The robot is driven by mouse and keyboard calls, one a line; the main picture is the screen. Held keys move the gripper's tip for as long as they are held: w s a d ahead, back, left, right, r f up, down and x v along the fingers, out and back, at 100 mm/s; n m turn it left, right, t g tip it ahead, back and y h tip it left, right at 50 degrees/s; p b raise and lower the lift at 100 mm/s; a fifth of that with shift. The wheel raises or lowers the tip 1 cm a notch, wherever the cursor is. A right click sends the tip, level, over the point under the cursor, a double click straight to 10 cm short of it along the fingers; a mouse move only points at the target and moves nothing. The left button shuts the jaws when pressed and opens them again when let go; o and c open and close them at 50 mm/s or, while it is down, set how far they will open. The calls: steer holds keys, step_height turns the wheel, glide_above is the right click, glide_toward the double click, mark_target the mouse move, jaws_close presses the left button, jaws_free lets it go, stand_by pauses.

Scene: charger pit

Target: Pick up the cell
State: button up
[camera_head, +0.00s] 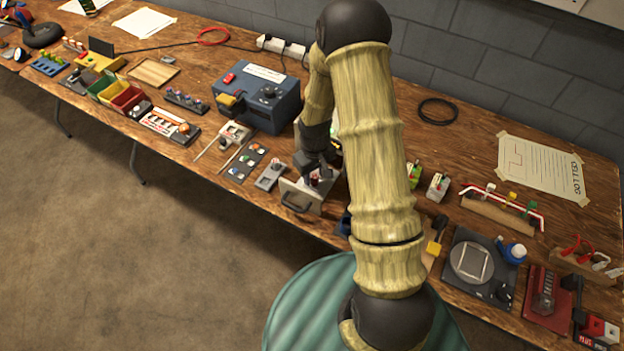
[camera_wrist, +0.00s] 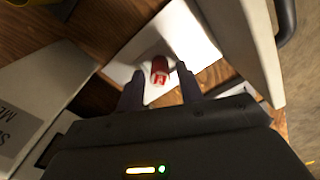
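A red cylindrical cell (camera_wrist: 159,66) shows in the wrist view, over a bright white surface inside a narrow space. My gripper (camera_wrist: 159,76) is open, with its two dark fingers on the left and right of the cell. I cannot tell how deep the fingertips reach or whether they touch it. In the head view, my gripper (camera_head: 314,168) points down behind a pale front panel with a dark handle (camera_head: 296,205). A little red shows by the fingers there, but the cell is mostly hidden.
The pale panel (camera_wrist: 244,38) stands close on the right in the wrist view. A grey labelled box (camera_wrist: 28,112) is close on the left. On the bench, a blue box (camera_head: 256,98) stands at the back left, and a black-and-silver scale (camera_head: 478,264) lies to the right.

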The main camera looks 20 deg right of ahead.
mark_target(314, 175)
jaws_close()
steer(key=shift+r, duration=0.15)
step_height(314, 175, up, 10)
stand_by(0.3)
stand_by(0.5)
